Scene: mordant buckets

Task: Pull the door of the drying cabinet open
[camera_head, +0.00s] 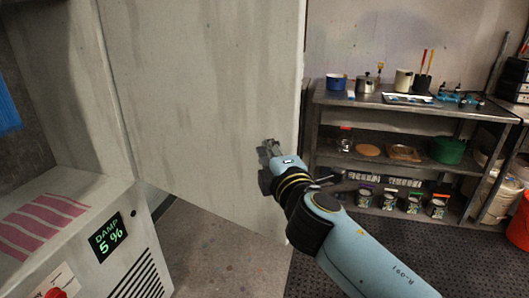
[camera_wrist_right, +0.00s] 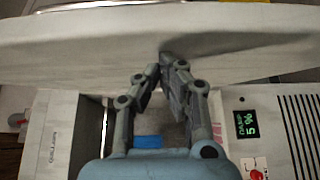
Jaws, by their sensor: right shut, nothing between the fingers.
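The drying cabinet's door (camera_head: 200,90) is a large pale grey panel that stands wide open, swung out to the right of the cabinet body (camera_head: 60,90). The door also spans the top of the right wrist view (camera_wrist_right: 80,45). My right gripper (camera_head: 268,150) is in front of the door's face, near its free right edge. In the right wrist view my right gripper (camera_wrist_right: 167,62) is shut and empty, with its fingertips at the panel; I cannot tell whether they touch. No handle is visible. My left gripper is not in view.
The cabinet's lower front has a display (camera_head: 110,237) reading "DAMP 5 %", vent slots and a red button (camera_head: 56,293). A pink striped piece (camera_head: 40,222) lies inside. A metal shelf unit (camera_head: 385,105) with pots and jars stands at the right, near an orange bucket (camera_head: 519,225).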

